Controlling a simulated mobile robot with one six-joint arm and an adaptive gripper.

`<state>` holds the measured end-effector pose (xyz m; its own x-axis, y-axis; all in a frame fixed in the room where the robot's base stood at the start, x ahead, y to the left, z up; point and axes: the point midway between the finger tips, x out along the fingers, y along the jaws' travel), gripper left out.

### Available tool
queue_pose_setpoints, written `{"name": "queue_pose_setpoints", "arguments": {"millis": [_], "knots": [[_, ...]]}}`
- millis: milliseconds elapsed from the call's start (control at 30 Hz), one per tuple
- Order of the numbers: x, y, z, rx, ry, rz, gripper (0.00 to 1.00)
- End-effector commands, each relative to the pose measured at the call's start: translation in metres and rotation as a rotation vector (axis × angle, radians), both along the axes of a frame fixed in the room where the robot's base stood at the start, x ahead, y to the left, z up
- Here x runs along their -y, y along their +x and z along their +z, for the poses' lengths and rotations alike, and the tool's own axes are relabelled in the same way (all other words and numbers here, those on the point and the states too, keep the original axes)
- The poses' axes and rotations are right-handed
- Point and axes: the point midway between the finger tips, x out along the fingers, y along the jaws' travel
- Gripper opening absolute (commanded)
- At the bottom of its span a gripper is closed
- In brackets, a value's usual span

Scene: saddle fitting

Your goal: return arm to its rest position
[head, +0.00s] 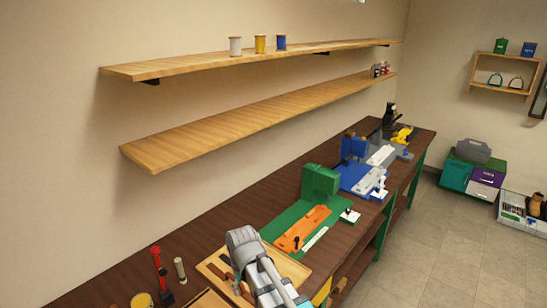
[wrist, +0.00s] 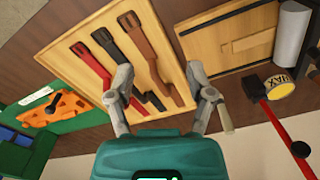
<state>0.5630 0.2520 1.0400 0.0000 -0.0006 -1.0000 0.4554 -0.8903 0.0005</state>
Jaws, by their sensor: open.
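My gripper (wrist: 160,80) shows in the wrist view with its two grey fingers spread wide and nothing between them. It hangs over the wooden tray (wrist: 176,22), apart from the straps as far as I can tell. In the tray lie a red strap (wrist: 90,67), a black strap (wrist: 112,48) and a brown strap (wrist: 146,48); the fingers partly cover them. In the head view, my pale grey arm (head: 250,250) reaches over the bench at the bottom, in front of the tray (head: 294,268).
A green fixture (head: 320,184) with an orange piece (head: 303,230) stands beyond the tray, with a blue fixture (head: 355,172) behind. A red-handled tool (head: 157,258) and yellow tin (head: 141,300) are at left. A long lower shelf (head: 250,122) overhangs the bench's wall side.

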Motion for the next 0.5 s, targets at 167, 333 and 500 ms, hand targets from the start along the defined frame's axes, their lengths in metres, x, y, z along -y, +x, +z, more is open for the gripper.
{"name": "queue_pose_setpoints", "arguments": {"millis": [167, 333, 500], "knots": [[0.053, 0.003, -0.002, 0.000, 0.000, -0.092, 0.69], [0.100, 0.004, -0.003, 0.000, 0.000, -0.176, 0.69], [0.145, 0.000, -0.004, 0.000, 0.000, -0.261, 0.69]]}}
